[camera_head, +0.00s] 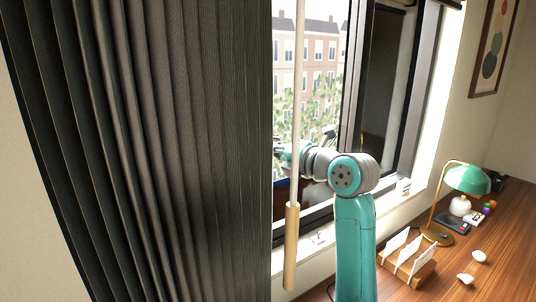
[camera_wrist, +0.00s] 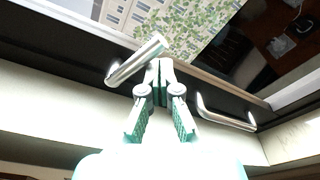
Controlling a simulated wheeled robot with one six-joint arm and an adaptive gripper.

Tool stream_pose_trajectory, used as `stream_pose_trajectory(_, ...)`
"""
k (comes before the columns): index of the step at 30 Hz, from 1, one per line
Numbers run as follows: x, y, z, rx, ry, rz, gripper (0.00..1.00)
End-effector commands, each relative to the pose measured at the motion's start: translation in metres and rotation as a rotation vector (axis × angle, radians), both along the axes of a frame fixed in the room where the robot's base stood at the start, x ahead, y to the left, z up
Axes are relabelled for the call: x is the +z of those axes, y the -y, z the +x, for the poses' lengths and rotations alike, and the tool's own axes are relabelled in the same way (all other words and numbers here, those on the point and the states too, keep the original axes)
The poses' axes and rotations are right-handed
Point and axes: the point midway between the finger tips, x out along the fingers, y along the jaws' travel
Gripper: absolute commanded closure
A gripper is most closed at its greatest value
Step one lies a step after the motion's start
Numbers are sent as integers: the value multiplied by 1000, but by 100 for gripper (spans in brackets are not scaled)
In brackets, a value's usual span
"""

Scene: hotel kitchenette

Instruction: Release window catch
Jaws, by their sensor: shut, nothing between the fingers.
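The window (camera_head: 318,75) stands behind my arm in the head view, with a dark frame and a brick building and trees outside. In the wrist view a silver cylindrical lever (camera_wrist: 137,60), which looks like the window catch, sits tilted on the dark window frame (camera_wrist: 60,48). My gripper (camera_wrist: 159,68) is shut and empty, its fingertips just right of the lever and touching or very near it; I cannot tell which. A second silver bar handle (camera_wrist: 226,120) is on the frame to the right. In the head view the catch is hidden and the gripper is mostly obscured at the curtain's edge.
A dark pleated curtain (camera_head: 150,140) fills the left of the head view. A pale rod with a wooden grip (camera_head: 291,250) hangs in front of the window. A wooden desk (camera_head: 512,225) at right holds a green lamp (camera_head: 468,180) and a card holder (camera_head: 407,266).

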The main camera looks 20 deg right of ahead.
Motion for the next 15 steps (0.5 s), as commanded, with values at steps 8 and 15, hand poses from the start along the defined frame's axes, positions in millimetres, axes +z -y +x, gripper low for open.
stream_pose_trajectory(8, 11, 7, 3, 0, 0, 0, 100)
stream_pose_trajectory(15, 18, 11, 3, 0, 1, 1, 100)
